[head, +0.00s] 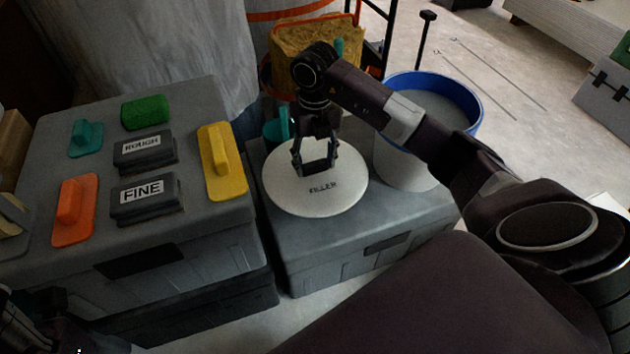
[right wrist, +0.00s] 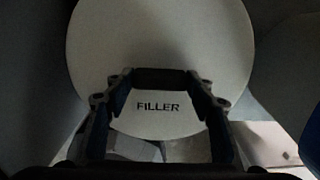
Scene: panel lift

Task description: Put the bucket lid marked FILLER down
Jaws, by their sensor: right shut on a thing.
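The bucket lid marked FILLER (head: 290,192) is a white disc, held roughly flat over the grey box at the centre of the head view. I cannot tell whether it touches the box top. My right gripper (head: 317,170) is above it, shut on its dark handle. In the right wrist view the lid (right wrist: 160,50) fills the upper middle, with the fingers (right wrist: 160,85) at its handle. The open bucket (head: 405,165) with a blue rim stands to the right of the lid. Dark parts of my left arm show at the bottom left; its fingers are unclear.
The grey box (head: 320,270) carries the bucket and a teal cup (head: 275,130).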

